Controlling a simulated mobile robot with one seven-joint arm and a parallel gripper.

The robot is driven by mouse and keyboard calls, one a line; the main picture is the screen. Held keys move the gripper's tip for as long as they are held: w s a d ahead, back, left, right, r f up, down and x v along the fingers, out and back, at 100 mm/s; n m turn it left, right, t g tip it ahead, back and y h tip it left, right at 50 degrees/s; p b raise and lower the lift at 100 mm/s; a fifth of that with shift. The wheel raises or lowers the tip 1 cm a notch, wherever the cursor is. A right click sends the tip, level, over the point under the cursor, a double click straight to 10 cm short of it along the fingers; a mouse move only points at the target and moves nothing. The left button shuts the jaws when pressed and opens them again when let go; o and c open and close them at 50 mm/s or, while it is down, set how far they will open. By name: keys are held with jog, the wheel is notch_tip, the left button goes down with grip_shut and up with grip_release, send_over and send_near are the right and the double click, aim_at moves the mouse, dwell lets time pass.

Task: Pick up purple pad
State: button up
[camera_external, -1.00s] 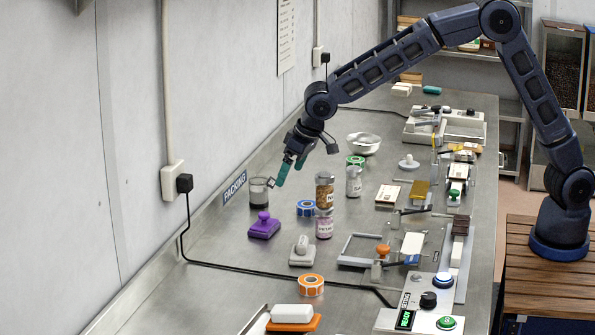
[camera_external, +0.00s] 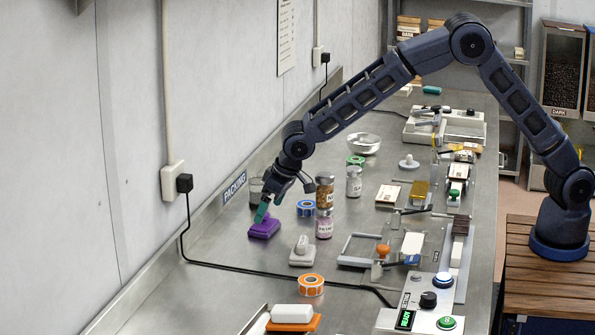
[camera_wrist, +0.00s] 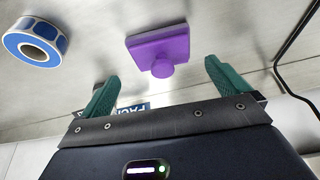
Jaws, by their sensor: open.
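The purple pad (camera_external: 264,230) is a flat purple block with a round knob. It lies on the steel bench below the "PACKING" sign. In the wrist view the purple pad (camera_wrist: 160,48) shows ahead of and between the two teal fingers, knob toward me. My gripper (camera_external: 268,211) is just above the pad in the external view and hides its knob. I cannot tell whether a finger touches the pad.
A blue tape roll (camera_external: 306,208) and stacked jars (camera_external: 324,207) stand to the right. A grey pad (camera_external: 302,253) lies nearer the front. A black cable (camera_external: 230,264) runs in front; the bench left of the pad is clear.

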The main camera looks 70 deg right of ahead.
aim_at(268, 214)
jog(key=x, duration=0.4)
jog(key=shift+s+a+f, duration=0.1)
jog(key=shift+s+f, duration=0.05)
jog(key=shift+f, duration=0.25)
jog(key=c, duration=0.9)
jog(key=shift+r, duration=0.1)
